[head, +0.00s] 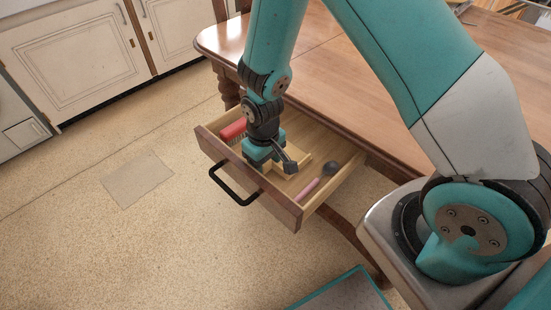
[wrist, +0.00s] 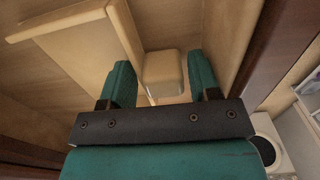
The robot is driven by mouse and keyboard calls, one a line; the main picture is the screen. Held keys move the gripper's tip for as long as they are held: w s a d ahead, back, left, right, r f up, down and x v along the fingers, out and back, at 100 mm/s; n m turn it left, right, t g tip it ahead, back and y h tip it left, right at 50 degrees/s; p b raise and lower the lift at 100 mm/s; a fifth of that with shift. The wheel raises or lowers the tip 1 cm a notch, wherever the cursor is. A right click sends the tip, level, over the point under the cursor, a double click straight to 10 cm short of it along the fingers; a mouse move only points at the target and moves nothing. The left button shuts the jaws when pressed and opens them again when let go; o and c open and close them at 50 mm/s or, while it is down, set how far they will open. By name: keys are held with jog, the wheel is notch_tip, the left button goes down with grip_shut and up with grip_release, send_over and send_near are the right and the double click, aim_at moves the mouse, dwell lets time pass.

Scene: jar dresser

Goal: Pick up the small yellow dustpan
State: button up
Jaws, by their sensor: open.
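A small pale-yellow object that looks like the dustpan (head: 301,159) lies in the open drawer (head: 315,196), partly hidden under my gripper (head: 262,154). In the wrist view a blocky pale-yellow part, seemingly its handle (wrist: 163,68), shows between and beyond my two teal fingertips (wrist: 161,80). A wider pale piece with a raised edge stretches to the upper left there. My gripper points down into the drawer and is open, one finger on each side of the blocky part. I cannot tell whether either finger touches it.
A red brush-like thing (head: 234,129) lies at the drawer's left end. A pink-handled utensil with a dark round head (head: 318,180) lies to the right. The drawer's dark handle (head: 236,187) faces the open floor. The wooden tabletop (head: 395,62) stands above and behind.

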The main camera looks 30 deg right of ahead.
jog(key=c, duration=0.7)
